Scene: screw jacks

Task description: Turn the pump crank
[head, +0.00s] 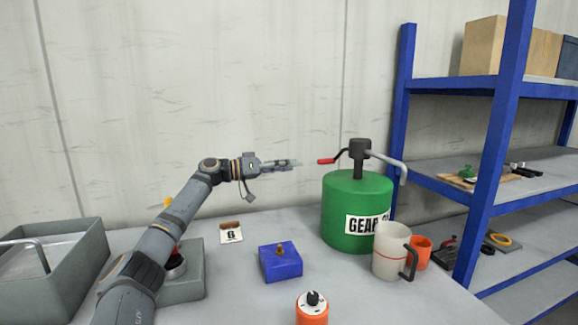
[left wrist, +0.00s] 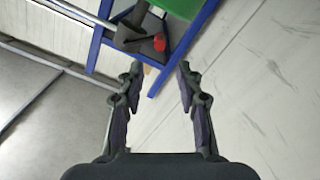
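The pump (head: 358,148) is a dark head on top of a green drum (head: 340,215) with a partly hidden "GEAR O" label. Its crank is a bent black arm ending in a red handle (head: 327,161), pointing left. A grey spout leaves the head on the right. My left gripper (head: 297,162) is level with the red handle and a short gap to its left. In the left wrist view its fingers (left wrist: 160,69) are apart with nothing between them. The red handle (left wrist: 160,43) shows just beyond the fingertips, with the green drum (left wrist: 195,7) behind. My right gripper is out of view.
A pale jug (head: 386,262) and an orange cup (head: 419,252) stand before the drum. A blue block (head: 280,264), a number card (head: 231,233) and an orange knobbed object (head: 313,309) are on the table. A blue shelf (head: 487,170) stands right, a grey bin (head: 72,262) left.

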